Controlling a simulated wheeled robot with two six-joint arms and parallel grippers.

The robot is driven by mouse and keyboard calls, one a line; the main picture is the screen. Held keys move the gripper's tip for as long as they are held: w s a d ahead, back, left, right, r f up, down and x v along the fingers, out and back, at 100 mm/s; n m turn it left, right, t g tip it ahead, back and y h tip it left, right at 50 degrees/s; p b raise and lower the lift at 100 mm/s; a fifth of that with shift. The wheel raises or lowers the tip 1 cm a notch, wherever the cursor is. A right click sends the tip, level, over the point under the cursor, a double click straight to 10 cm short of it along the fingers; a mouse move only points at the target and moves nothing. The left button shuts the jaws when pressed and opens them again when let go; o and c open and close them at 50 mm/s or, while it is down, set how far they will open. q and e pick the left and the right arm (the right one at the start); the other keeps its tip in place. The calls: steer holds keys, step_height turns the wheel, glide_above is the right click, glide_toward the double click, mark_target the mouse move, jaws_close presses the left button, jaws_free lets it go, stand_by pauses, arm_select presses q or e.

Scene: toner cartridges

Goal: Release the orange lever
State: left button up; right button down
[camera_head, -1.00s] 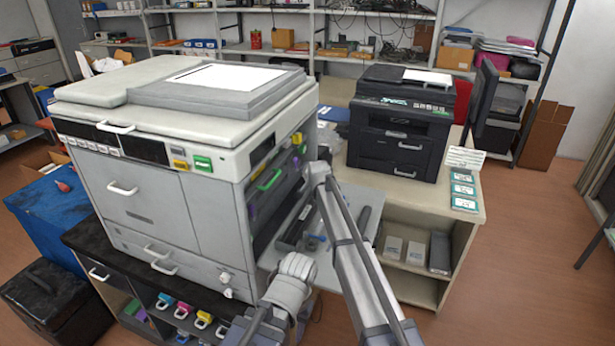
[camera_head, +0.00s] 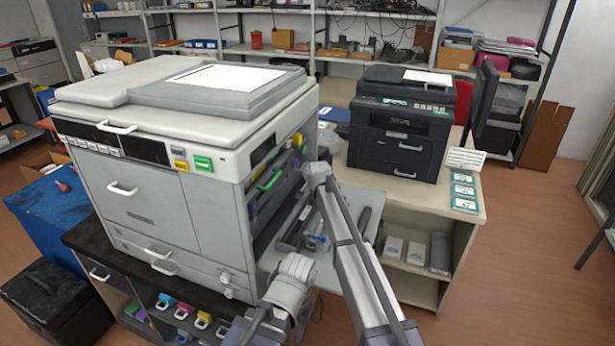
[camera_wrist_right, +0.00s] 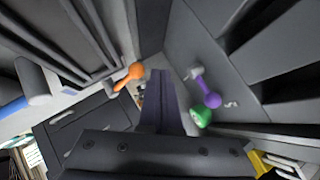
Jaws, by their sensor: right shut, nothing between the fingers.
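The orange lever (camera_wrist_right: 130,77) shows in the right wrist view, just left of my right gripper (camera_wrist_right: 162,76). Its round knob sits at the end of a short orange arm. The dark fingers of that gripper are together with nothing between them. They point into the grey recess beside the lever; a small gap shows in this view, but I cannot tell the depth. In the head view my arm reaches the open side of the large printer (camera_head: 160,200), and the gripper and orange lever cannot be made out. My left gripper is not in view.
A purple lever (camera_wrist_right: 209,97) and a green knob (camera_wrist_right: 201,117) lie right of the fingers in the wrist view. Grey walls close in around the recess. A grey side tray (camera_head: 352,235) lies under my arm, and a black printer (camera_head: 400,135) stands behind.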

steer(key=shift+d, duration=0.1)
steer(key=shift+w+d, duration=0.1)
steer(key=shift+d, duration=0.6)
steer(key=shift+r, duration=0.1)
steer(key=shift+s+d+r+p, duration=0.15)
steer(key=shift+s+r+p, duration=0.1)
steer(key=shift+r+p, duration=0.2)
steer(key=r+p, duration=0.1)
steer(key=s+r+p, duration=0.1)
steer(key=d+r+p, duration=0.1)
steer(key=shift+s, duration=0.25)
steer(key=s+a+r+p, duration=0.3)
steer(key=s+r+p, duration=0.2)
steer(key=s, duration=0.2)
steer(key=shift+s+a, duration=0.15)
steer(key=shift+a, duration=0.15)
